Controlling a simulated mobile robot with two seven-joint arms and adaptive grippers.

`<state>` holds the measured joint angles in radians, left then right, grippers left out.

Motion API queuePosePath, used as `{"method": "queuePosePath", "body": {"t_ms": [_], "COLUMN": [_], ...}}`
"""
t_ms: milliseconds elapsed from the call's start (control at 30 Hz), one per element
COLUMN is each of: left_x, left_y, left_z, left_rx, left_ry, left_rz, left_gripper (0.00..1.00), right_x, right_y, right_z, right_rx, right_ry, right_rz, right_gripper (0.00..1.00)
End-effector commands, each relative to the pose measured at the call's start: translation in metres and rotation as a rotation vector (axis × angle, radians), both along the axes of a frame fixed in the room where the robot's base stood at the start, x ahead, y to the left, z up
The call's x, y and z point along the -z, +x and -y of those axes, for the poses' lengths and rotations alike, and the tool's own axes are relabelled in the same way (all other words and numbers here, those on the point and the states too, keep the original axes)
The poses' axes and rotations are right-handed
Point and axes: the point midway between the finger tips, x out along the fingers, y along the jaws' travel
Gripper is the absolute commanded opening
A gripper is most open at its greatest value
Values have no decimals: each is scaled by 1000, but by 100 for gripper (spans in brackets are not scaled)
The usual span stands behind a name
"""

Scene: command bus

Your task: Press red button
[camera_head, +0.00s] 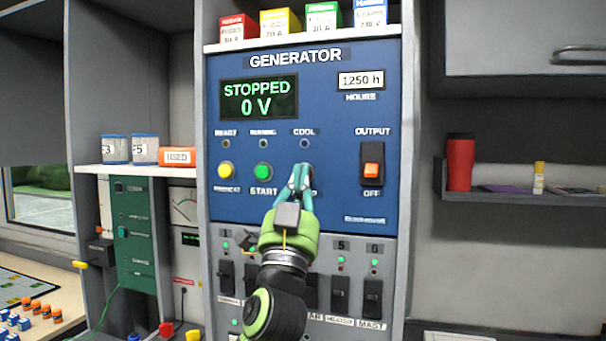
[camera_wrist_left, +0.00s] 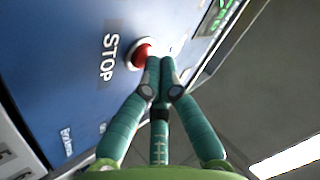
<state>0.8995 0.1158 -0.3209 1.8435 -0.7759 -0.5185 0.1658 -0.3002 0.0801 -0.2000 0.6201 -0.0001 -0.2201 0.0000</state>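The red button (camera_wrist_left: 142,53) shows in the left wrist view, with a pale ring around it and the word STOP beside it. In the head view it is hidden behind my left gripper. My left gripper (camera_wrist_left: 160,62) has its teal fingers brought together, with nothing seen between them. The fingertips are at the button's edge in the wrist view; I cannot tell whether they touch it. In the head view the left gripper (camera_head: 301,178) is in front of the blue generator panel (camera_head: 335,215), right of the green START button (camera_head: 263,171). The display (camera_head: 259,98) reads STOPPED, 0 V. My right gripper is not in view.
A yellow button (camera_head: 225,170) is left of START. An orange OUTPUT switch (camera_head: 372,172) is to the right, marked OFF below. Black breaker switches (camera_head: 340,290) line the grey panel below. A shelf (camera_head: 520,196) with a red cup (camera_head: 460,163) is at the right.

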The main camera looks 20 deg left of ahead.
Motion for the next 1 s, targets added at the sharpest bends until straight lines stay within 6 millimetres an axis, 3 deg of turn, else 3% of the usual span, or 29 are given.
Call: {"method": "queuePosePath", "body": {"t_ms": [633,1000], "left_x": [0,0], "left_y": [-17,-53], "left_z": [-1,-2], "left_rx": [0,1], "left_ry": [1,1], "left_rz": [-1,-1], "left_gripper": [0,0], "right_x": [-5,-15], "right_y": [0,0], "right_z": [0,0], "right_rx": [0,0], "right_ry": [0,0], "right_rz": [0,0], "right_gripper": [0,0]}}
